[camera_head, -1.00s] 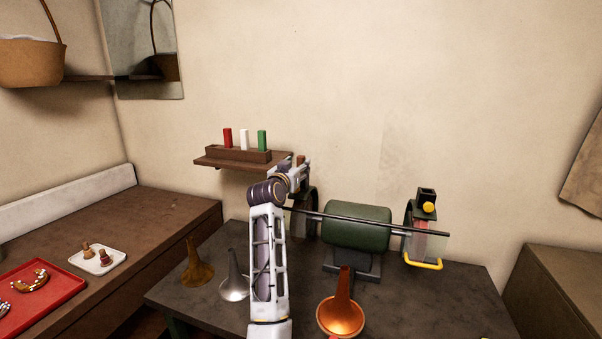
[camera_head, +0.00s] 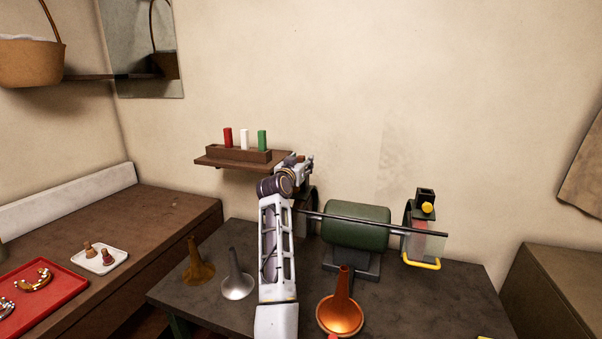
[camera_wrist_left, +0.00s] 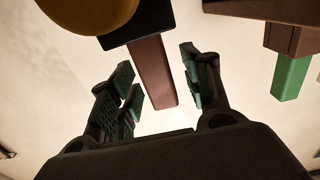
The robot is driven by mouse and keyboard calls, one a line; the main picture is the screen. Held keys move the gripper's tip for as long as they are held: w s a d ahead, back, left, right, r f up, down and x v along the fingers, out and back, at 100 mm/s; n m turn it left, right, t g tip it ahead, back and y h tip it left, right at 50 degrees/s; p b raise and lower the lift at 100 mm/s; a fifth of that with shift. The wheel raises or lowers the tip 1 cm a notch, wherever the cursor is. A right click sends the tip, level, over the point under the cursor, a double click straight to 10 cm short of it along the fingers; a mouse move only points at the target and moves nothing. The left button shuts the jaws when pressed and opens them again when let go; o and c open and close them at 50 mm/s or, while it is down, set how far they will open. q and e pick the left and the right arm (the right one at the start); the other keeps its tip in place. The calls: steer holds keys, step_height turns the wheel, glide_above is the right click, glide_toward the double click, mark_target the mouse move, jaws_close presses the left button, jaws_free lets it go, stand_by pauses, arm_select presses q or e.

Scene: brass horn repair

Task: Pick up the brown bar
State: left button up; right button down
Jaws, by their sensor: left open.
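The brown bar (camera_wrist_left: 153,70) shows in the left wrist view, with one end at a black block (camera_wrist_left: 137,22) beside a yellow round part (camera_wrist_left: 90,12). My left gripper (camera_head: 307,162) is open at the left end of the green machine. In the wrist view its fingers (camera_wrist_left: 156,62) stand on either side of the bar, with gaps showing on both sides. In the head view the gripper hides the bar. My right gripper is in neither view.
A wall rack (camera_head: 225,154) left of the gripper holds a red bar (camera_head: 227,137), a white bar (camera_head: 244,139) and a green bar (camera_head: 262,140). The green machine (camera_head: 357,227) and its long rod (camera_head: 375,228) lie to the right. Funnels, including a copper one (camera_head: 340,315), stand in front.

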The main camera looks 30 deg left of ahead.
arm_select(q)
jaws_close()
steer(key=shift+r, duration=0.15)
stand_by(0.4)
steer(key=shift+r+b, duration=0.65)
steer(key=shift+r, duration=4.2)
steer(key=shift+f, duration=0.1)
